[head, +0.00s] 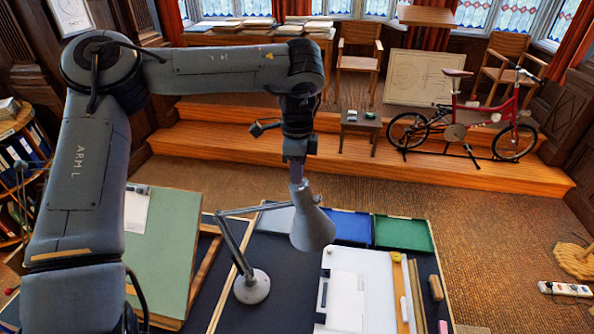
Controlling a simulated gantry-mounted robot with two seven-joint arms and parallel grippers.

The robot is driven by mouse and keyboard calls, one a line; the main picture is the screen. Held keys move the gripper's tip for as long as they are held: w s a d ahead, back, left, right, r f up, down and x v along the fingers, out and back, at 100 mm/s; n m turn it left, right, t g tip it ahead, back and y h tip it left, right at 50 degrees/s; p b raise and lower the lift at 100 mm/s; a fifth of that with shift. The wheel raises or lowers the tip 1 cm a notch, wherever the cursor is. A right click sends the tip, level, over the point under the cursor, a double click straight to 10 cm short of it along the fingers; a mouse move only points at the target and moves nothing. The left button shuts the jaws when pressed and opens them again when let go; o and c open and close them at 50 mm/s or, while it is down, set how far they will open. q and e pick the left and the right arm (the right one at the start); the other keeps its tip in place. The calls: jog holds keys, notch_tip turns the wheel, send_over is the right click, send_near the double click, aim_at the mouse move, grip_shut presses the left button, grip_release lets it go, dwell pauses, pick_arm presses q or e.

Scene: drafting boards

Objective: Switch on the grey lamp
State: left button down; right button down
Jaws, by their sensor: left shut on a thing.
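The grey lamp stands on the dark table, with its round base (252,288) flat on the top and its thin jointed arm (237,247) rising from it. Its cone-shaped shade (312,230) hangs mouth down above the table. My left gripper (297,180) comes down from above and is shut on the lamp at the narrow top of the shade; the fingertips are hard to make out. The shade's opening is turned away, and no glow shows on the table below. My right gripper is not in view.
A blue tray (350,226) and a green tray (403,234) lie at the table's far edge. A white drawing board (371,265) lies right of the lamp base, a green board (166,250) left. A red bicycle (466,120) stands on the step behind.

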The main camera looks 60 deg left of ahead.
pick_arm(q)
jog(key=shift+m, duration=1.3)
jog(key=m+t, duration=0.1)
jog(key=m, duration=0.2)
jog(key=shift+s+d+m+y, duration=0.1)
jog(key=shift+m+y, duration=0.2)
jog(key=shift+y, duration=0.1)
jog(key=m+t, duration=0.1)
jog(key=m, duration=0.3)
jog(key=shift+m, duration=0.4)
jog(key=shift+m+p, duration=0.3)
jog(key=shift+s, duration=0.1)
jog(key=c, duration=1.2)
grip_release()
jog(key=shift+c, duration=0.2)
